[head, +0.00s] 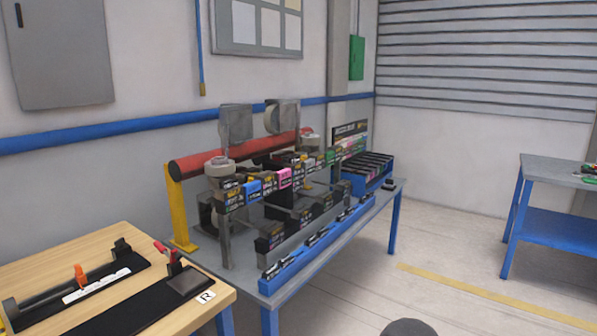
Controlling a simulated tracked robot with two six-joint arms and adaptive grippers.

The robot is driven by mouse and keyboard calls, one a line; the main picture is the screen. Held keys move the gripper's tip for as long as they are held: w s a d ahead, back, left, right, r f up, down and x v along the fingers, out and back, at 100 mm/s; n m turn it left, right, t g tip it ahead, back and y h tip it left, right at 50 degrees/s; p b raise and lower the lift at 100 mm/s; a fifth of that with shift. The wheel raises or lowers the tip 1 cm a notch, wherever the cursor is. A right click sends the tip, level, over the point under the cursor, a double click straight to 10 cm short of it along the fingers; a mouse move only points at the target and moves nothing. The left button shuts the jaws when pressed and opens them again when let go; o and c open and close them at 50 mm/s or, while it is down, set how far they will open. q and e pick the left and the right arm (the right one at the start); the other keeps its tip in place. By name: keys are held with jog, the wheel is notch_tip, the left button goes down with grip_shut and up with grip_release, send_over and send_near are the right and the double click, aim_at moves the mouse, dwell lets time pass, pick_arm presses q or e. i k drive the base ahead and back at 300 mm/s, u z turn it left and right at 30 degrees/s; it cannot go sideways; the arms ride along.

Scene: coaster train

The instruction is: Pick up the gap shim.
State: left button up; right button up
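I cannot make out which thing is the gap shim; several small dark pieces are too small to tell apart. A blue tray (285,272) along the front edge of the middle bench (240,282) holds several dark pieces. A small dark block (389,185) sits on that bench near its right end. The coaster train assembly (232,200), with its wheels and labelled blocks, stands on the bench by a red tube (195,164). Neither of my grippers is in view.
A blue rack (368,182) of dark parts stands at the bench's right end. A wooden table (150,240) with black fixtures is at the lower left. A grey-topped table (555,172) with a blue shelf is at the right. Floor (455,235) between the benches is clear.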

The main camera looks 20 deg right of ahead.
aim_at(230, 183)
jog(key=z, duration=0.65)
jog(key=k, duration=0.65)
jog(key=z, duration=0.9)
jog(key=k, duration=0.65)
jog(key=z, duration=0.55)
jog(key=i, duration=0.95)
jog(key=u, duration=0.9)
jog(key=i, duration=1.55)
jog(key=u, duration=0.65)
jog(key=k, duration=0.75)
jog(key=u, duration=0.15)
jog(key=i, duration=0.8)
jog(key=z, duration=0.1)
